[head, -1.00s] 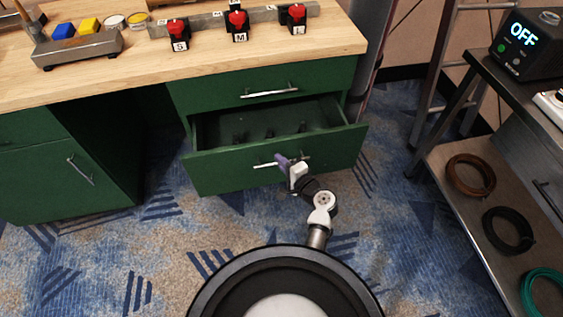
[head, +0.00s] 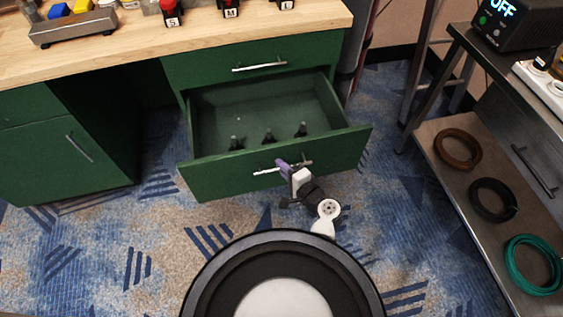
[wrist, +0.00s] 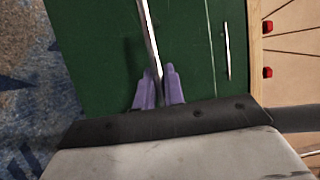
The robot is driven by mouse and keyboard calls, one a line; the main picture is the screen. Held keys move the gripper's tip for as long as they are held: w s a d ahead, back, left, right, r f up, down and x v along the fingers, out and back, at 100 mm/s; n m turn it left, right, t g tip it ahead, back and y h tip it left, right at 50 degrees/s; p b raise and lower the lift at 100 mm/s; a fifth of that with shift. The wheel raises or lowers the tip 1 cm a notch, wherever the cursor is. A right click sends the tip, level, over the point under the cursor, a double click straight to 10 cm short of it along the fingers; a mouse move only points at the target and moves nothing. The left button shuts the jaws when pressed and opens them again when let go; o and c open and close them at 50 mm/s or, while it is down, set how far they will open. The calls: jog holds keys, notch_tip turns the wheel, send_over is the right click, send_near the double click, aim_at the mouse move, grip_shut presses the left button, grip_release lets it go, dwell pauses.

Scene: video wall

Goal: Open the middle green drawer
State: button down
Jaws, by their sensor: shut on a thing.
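The middle green drawer (head: 215,176) sits below a shut upper drawer in the green cabinet and is pulled well out. Its inside (head: 265,105) shows, with several small dark items (head: 268,136) standing in it near the front. My gripper (head: 283,166) is at the drawer's silver bar handle (head: 264,171). In the wrist view, the purple fingers (wrist: 158,88) are shut on the handle (wrist: 150,35), one on each side of the bar. The green drawer front (wrist: 95,50) fills much of that view.
The upper drawer (head: 200,70) is shut under the wooden worktop (head: 120,60). A metal cart (head: 440,120) with coiled cables (head: 492,200) stands on the right. A green cabinet door (head: 50,150) is on the left. Patterned carpet (head: 100,240) is clear at front left.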

dwell(0.3)
jog(key=c, duration=1.5)
grip_release()
jog(key=shift+s+d, duration=0.15)
jog(key=shift+s, duration=0.05)
